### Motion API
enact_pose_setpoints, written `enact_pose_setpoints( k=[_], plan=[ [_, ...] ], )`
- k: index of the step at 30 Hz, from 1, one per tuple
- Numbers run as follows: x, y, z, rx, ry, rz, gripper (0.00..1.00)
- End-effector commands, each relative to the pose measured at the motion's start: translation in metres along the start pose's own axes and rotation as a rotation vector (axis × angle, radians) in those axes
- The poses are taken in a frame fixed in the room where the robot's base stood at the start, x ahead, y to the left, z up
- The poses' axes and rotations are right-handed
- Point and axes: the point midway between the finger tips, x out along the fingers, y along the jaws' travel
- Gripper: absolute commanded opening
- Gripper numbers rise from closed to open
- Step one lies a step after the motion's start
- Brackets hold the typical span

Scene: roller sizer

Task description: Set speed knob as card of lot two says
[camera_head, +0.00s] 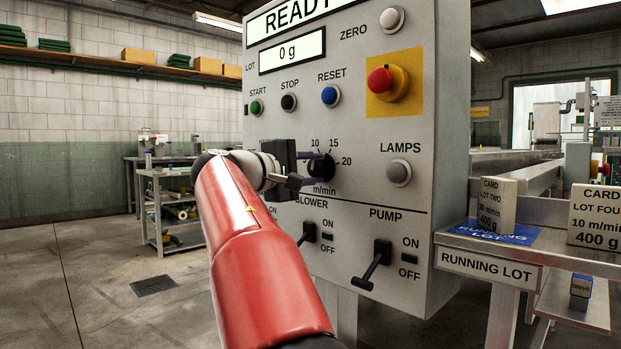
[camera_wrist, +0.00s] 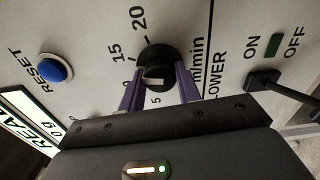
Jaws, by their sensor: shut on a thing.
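The round black speed knob (camera_head: 322,168) sits on the grey panel inside a scale with 10, 15 and 20 m/min marked. It also shows in the wrist view (camera_wrist: 157,60), with a pale bar on its face; which mark the knob points at I cannot tell. My gripper (camera_head: 313,169) is shut on the knob, its two purple fingers on either side of it in the wrist view (camera_wrist: 159,80). The card of lot two (camera_head: 494,203) stands upright on the blue running lot mat (camera_head: 510,234); its small print appears to read 20 m/min, 400 g.
The card of lot four (camera_head: 597,214), reading 10 m/min and 400 g, stands at the right edge. The blower switch (camera_head: 308,233) and pump switch (camera_head: 374,266) stick out below the knob. The red emergency button (camera_head: 382,80) protrudes above.

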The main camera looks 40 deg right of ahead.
Motion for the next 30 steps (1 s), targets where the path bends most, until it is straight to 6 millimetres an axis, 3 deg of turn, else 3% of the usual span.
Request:
enact_pose_setpoints(
  k=[30],
  plan=[
    [-0.0001, -0.0032, -0.0009, 0.930, -0.002, -0.002, 0.11]
  ],
)
